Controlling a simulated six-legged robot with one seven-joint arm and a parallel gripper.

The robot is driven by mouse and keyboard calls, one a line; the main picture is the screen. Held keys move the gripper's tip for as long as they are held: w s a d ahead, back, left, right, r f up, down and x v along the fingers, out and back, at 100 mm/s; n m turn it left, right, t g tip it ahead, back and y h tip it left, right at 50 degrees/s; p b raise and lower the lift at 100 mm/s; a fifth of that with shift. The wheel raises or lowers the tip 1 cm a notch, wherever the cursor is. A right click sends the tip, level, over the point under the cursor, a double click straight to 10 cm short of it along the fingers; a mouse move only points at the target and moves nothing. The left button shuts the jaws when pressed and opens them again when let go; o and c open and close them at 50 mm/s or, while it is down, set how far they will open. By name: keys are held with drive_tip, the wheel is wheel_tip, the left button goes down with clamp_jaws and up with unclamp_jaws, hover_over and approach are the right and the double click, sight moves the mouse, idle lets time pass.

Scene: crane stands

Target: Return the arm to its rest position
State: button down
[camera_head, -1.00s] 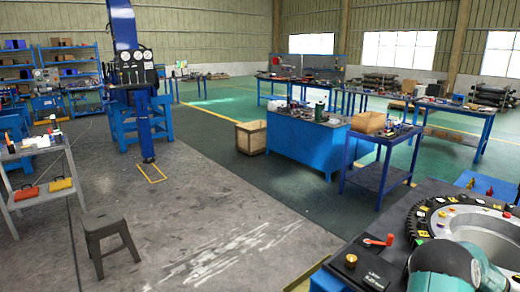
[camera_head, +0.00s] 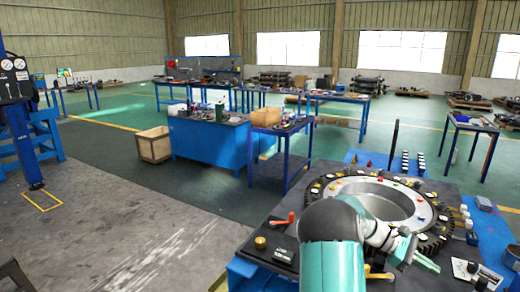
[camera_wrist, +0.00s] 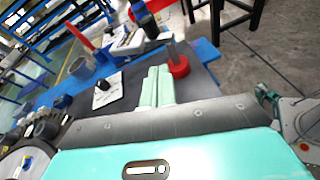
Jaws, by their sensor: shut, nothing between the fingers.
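My gripper (camera_head: 422,256) shows at the lower right in the head view, over the near right part of the dark bench top (camera_head: 285,232). Its two pale green fingers (camera_wrist: 157,86) lie side by side in the wrist view, shut and empty. My teal and grey arm is folded low in front of the large toothed metal ring (camera_head: 445,212) and hides part of it. In the wrist view a red round base with a grey post (camera_wrist: 178,66) shows just beyond the fingertips. I cannot tell whether they touch.
A red-handled lever (camera_head: 283,222) and a brass knob (camera_head: 260,242) stand on the bench left of my arm. A white plate with a black knob (camera_head: 466,270) lies right of my gripper. Blue workbenches (camera_head: 208,142) stand behind. The grey floor (camera_head: 130,235) at left is clear.

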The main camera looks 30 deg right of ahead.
drive_tip(key=w+a+r+m+t+y, duration=0.15)
drive_tip(key=w+a+t, duration=0.25)
drive_tip(key=a, duration=0.6)
drive_tip(key=w+a+r+t, duration=0.3)
drive_tip(key=w+a+t, duration=0.1)
drive_tip(key=a, duration=0.5)
drive_tip(key=w+a+r+m+t, duration=0.15)
drive_tip(key=w+a+t, duration=0.3)
drive_tip(key=a, duration=0.55)
drive_tip(key=s+a+r+t+y, duration=0.2)
drive_tip(key=a+t, duration=0.1)
drive_tip(key=a, duration=1)
drive_tip(key=s+a+r+t+y, duration=0.2)
drive_tip(key=s+a+t, duration=0.1)
drive_tip(key=a, duration=0.9)
drive_tip(key=shift+a+r, duration=0.35)
drive_tip(key=shift+a, duration=0.05)
drive_tip(key=shift+s+d+t, duration=0.15)
drive_tip(key=shift+d+t, duration=0.05)
drive_tip(key=shift+t, duration=0.05)
